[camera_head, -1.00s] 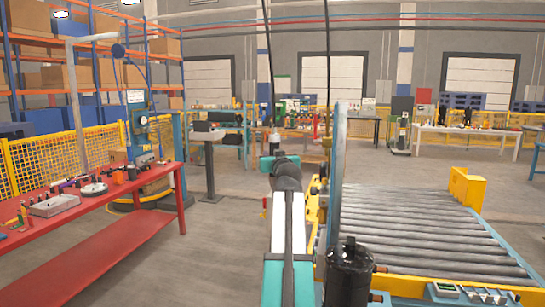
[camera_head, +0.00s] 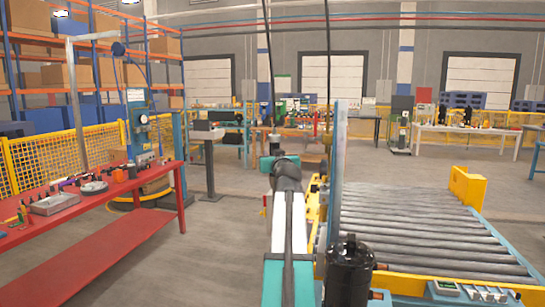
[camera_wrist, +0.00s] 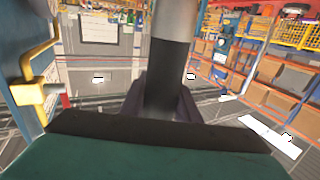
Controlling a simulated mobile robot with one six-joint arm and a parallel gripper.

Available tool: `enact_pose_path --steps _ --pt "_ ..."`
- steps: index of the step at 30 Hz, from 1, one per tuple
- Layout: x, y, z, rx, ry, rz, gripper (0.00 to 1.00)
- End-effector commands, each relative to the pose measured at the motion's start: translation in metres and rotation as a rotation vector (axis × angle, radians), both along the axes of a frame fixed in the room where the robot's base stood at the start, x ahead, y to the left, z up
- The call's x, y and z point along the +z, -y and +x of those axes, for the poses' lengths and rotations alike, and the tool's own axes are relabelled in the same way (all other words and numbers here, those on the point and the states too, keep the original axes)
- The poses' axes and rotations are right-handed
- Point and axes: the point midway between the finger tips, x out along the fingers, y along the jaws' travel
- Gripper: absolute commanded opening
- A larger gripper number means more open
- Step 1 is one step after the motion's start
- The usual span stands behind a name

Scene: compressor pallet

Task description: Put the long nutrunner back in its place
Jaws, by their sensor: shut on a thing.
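In the wrist view, my gripper (camera_wrist: 160,103) is shut around an upright cylinder, grey above and black below, which looks like the long nutrunner (camera_wrist: 168,65). Its lower end is hidden behind the gripper body. In the head view, my teal, white and black arm reaches forward in the middle, and the jaws are hidden behind the wrist. A short grey cylinder (camera_head: 275,142) shows just above the wrist, under a hanging black cable (camera_head: 267,70); it may be the top of the same tool. The tool's place cannot be made out for certain.
A tall blue-grey post (camera_head: 337,180) stands close to the right of my arm. A roller conveyor (camera_head: 410,225) and a black compressor (camera_head: 348,275) are to the right. A red bench (camera_head: 120,215) with small parts stands left. Floor between bench and arm is clear.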

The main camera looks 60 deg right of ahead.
Motion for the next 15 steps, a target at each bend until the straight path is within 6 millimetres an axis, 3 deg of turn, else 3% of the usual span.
enact_pose_path --steps 15 --pt "-0.0038 0.0 -0.0004 -0.001 0.003 -0.004 0.0"
